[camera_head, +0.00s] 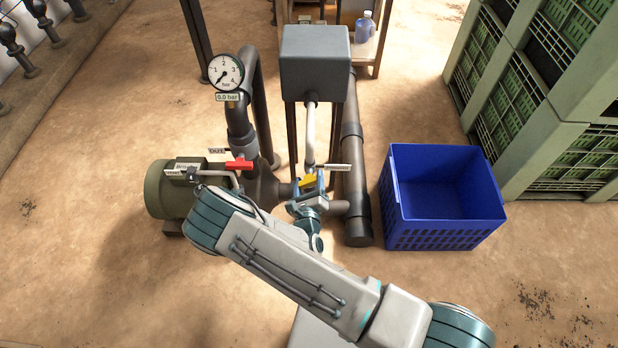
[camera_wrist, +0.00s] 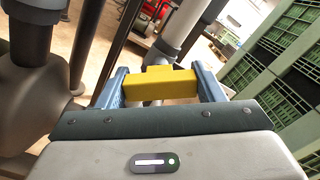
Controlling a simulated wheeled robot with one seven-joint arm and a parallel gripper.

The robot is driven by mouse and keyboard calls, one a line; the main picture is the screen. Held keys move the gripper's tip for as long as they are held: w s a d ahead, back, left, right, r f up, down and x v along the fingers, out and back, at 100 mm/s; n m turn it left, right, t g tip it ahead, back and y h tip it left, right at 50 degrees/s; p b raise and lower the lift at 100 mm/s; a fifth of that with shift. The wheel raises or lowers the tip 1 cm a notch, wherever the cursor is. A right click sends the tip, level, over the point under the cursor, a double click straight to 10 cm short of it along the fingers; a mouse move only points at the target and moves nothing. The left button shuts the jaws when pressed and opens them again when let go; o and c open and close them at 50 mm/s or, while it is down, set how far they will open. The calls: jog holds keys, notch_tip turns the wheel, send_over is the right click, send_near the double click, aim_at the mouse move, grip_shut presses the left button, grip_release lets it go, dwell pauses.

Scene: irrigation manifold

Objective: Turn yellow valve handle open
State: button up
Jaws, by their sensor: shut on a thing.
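The yellow valve handle (camera_head: 308,181) is on the pipework below the grey box, partly hidden by my gripper in the head view. In the wrist view the yellow handle (camera_wrist: 160,86) lies crosswise between the two blue fingers. My gripper (camera_wrist: 162,88) is shut on it, one finger at each end of the visible yellow part. In the head view my gripper (camera_head: 308,187) reaches the handle from the front. The valve body under the handle is mostly hidden.
A red handle (camera_head: 239,163) is left of the yellow one, below a gauge (camera_head: 226,72) reading about 0. A green motor (camera_head: 165,190) stands left. A blue crate (camera_head: 440,235) is right, with free floor around it. Stacked green crates (camera_head: 545,100) stand far right. A grey box (camera_head: 315,62) is behind.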

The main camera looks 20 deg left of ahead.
jog(key=n+p, duration=0.2)
jog(key=n, duration=0.3)
jog(key=shift+a+n, duration=0.1)
jog(key=shift+n, duration=0.2)
jog(key=n+p, duration=0.1)
jog(key=n, duration=0.4)
jog(key=shift+f, duration=0.1)
jog(key=shift+n, duration=0.3)
jog(key=o, duration=1)
jog(key=p+v, duration=0.1)
jog(key=v, duration=1.3)
jog(key=shift+w, duration=0.1)
